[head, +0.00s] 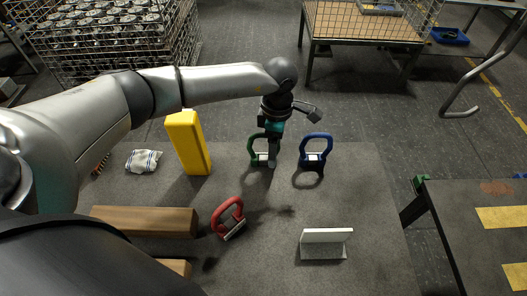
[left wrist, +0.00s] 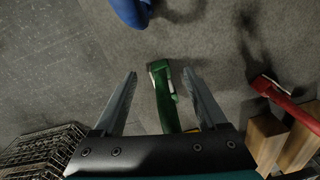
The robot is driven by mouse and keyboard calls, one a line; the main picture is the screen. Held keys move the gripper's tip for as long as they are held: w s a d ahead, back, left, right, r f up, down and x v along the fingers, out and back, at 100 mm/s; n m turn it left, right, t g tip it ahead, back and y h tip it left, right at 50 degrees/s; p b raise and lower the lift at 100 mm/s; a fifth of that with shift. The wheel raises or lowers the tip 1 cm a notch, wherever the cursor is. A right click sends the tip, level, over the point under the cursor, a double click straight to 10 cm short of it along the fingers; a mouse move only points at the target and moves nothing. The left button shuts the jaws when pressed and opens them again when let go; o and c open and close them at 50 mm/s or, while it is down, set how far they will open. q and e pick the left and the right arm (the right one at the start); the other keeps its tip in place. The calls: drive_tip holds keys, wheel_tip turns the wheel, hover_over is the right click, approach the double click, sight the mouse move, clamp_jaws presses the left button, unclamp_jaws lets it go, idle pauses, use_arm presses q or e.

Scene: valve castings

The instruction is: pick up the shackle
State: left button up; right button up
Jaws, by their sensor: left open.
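Three shackles stand or lean on the grey table (head: 350,190). The green shackle (head: 253,148) is partly hidden behind my left gripper (head: 271,158). The blue shackle (head: 317,143) stands just to its right, and the red shackle (head: 228,216) is tilted nearer the front. In the left wrist view, my left gripper (left wrist: 160,74) is open, with the green shackle (left wrist: 163,98) between its fingers and a gap on each side. The blue shackle (left wrist: 131,12) shows at the top and the red shackle (left wrist: 280,96) at the right. My right gripper is not in view.
A yellow block (head: 188,142) stands left of the green shackle, near a striped cloth (head: 143,161). A wooden beam (head: 145,221) lies at the front left. A pale angle bracket (head: 326,237) sits at the front right. The table is clear around its right side.

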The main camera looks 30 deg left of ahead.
use_arm(q)
drive_tip(key=shift+f, duration=0.95)
drive_tip(key=shift+c, duration=0.2)
clamp_jaws()
drive_tip(key=shift+r, duration=0.1)
